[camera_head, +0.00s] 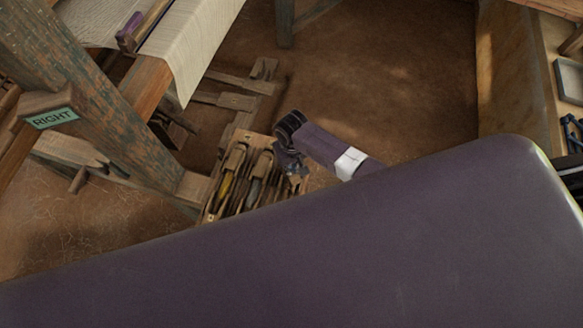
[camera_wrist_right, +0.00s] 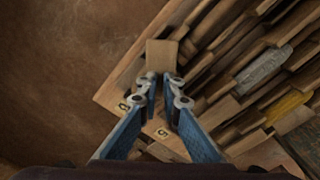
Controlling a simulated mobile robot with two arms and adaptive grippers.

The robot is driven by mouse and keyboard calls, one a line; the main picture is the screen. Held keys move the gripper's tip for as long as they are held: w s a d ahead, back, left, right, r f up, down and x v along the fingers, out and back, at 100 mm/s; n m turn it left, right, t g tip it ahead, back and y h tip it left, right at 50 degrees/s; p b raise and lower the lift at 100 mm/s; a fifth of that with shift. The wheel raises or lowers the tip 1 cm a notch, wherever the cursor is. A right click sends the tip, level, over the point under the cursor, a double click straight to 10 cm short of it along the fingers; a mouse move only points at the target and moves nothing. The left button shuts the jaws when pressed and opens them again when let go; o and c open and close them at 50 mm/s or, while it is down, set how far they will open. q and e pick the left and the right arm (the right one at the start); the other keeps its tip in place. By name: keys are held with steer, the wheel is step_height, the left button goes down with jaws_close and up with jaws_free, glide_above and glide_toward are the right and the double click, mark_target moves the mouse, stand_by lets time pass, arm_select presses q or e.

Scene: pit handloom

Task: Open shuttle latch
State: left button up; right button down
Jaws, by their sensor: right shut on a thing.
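A wooden shuttle rack (camera_head: 210,213) holds several shuttles in the head view, low beside the loom. One shuttle shows yellow thread (camera_head: 226,185) and one shows grey thread (camera_head: 254,189). My right gripper (camera_head: 294,178) is at the rack's right end. In the right wrist view, its two blue fingers (camera_wrist_right: 159,82) are closed on a small pale wooden block (camera_wrist_right: 161,55) at the rack's edge. I cannot tell for sure whether this block is the latch. The grey thread (camera_wrist_right: 263,71) and yellow thread (camera_wrist_right: 288,106) lie to the right there. My left gripper is out of view.
The loom's thick wooden post (camera_head: 100,110) with a green RIGHT sign (camera_head: 52,118) stands at left. Pale cloth (camera_head: 195,45) hangs from the loom. Brown floor (camera_head: 390,80) is open beyond my right arm. A bench with tools (camera_head: 572,130) is at far right.

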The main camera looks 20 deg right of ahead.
steer(key=n, duration=0.5)
steer(key=shift+d+n, duration=0.15)
steer(key=shift+n, duration=0.15)
steer(key=shift+w+d+n, duration=0.1)
steer(key=shift+n, duration=2.1)
steer(key=c, duration=2.1)
jaws_free()
steer(key=shift+r, duration=4.05)
